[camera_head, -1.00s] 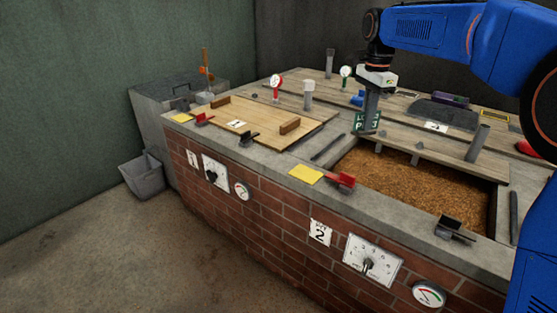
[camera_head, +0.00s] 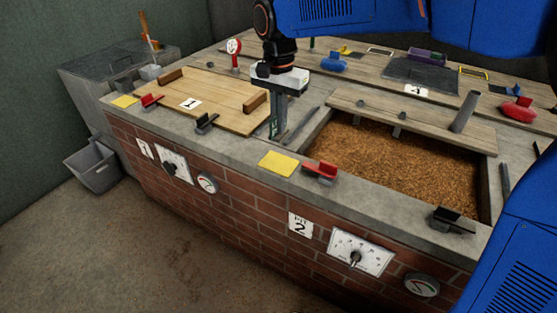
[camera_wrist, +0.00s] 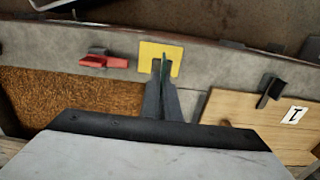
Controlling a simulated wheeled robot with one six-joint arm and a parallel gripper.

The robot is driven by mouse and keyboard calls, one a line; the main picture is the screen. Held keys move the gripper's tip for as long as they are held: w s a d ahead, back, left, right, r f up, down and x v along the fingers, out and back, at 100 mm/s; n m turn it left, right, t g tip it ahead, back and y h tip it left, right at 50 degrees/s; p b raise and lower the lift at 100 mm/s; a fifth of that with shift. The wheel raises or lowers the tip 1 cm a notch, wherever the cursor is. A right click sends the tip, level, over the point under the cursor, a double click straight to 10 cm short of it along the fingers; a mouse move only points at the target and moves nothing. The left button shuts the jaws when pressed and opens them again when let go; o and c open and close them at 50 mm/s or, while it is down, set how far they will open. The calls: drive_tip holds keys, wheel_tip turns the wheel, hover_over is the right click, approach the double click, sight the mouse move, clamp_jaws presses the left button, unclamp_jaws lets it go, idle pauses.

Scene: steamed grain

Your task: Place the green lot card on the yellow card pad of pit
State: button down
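My gripper (camera_head: 277,122) is shut on the green lot card (camera_head: 273,128) and holds it upright above the counter, left of the open pit 2. The card is turned partly side-on in the head view. In the wrist view the card (camera_wrist: 164,64) shows as a thin green edge between the fingertips (camera_wrist: 160,78). The yellow card pad of pit 2 (camera_head: 279,164) lies bare on the front ledge, nearer the front than the card. In the wrist view the pad (camera_wrist: 145,57) shows behind the card and fingertips. The gap between card and pad is hard to judge.
A red clip-like holder (camera_head: 321,171) stands just right of the pad, and a black one (camera_head: 451,220) farther right. Pit 1's wooden lid (camera_head: 220,96) lies to the left, with another yellow pad (camera_head: 125,101) at its front corner. Brown grain (camera_head: 400,160) fills pit 2.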

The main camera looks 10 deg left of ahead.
wheel_tip(320, 180, down, 10)
drive_tip(key=shift+s+r, duration=0.1)
idle(0.4)
drive_tip(key=c, duration=2)
unclamp_jaws()
wheel_tip(320, 180, up, 11)
drive_tip(key=shift+f, duration=0.15)
drive_tip(key=shift+r, duration=0.7)
drive_tip(key=shift+d, duration=0.1)
